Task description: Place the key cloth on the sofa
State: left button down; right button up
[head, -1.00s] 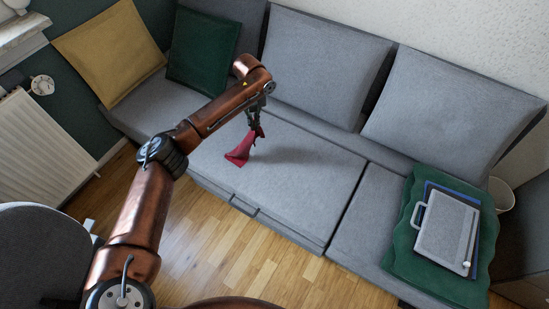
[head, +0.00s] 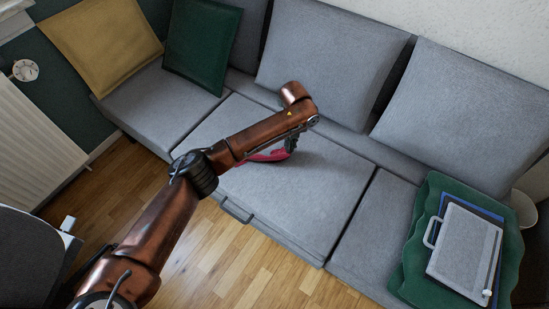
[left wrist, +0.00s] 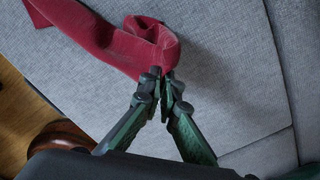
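The key cloth (head: 265,156) is red and lies along the grey middle seat of the sofa (head: 285,195), partly hidden behind my left forearm in the head view. In the left wrist view the cloth (left wrist: 110,40) stretches from the upper left to the fingertips, with a rounded fold there. My left gripper (head: 291,143) is low over the seat, pointing down. In the left wrist view its fingertips (left wrist: 164,80) are close together at the cloth's folded end and pinch it. How much of the cloth rests on the seat is hard to tell. My right gripper is not in view.
A green tray (head: 408,278) with a blue folder and grey case (head: 465,248) sits on the sofa's right seat. Yellow (head: 103,45) and green (head: 200,45) cushions stand at the left. The middle seat around the cloth is clear. A radiator (head: 35,145) is far left.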

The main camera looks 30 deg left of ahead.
pick_arm(q)
jog(key=d+f+b, duration=0.1)
jog(key=w+d+f, duration=0.1)
jog(key=d+f, duration=0.1)
jog(key=w+d+f+b, duration=0.1)
jog(key=d+f, duration=0.1)
jog(key=shift+d+f+b, duration=0.1)
jog(key=shift+f+b, duration=0.05)
jog(key=shift+b, duration=0.15)
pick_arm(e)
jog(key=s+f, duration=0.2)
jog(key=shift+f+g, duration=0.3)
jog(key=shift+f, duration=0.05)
pick_arm(q)
jog(key=shift+w+d+f, duration=0.2)
jog(key=shift+d+f, duration=0.1)
jog(key=shift+d, duration=0.25)
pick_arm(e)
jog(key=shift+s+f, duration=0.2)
pick_arm(q)
jog(key=c, duration=1.8)
grip_release()
jog(key=shift+o, duration=0.2)
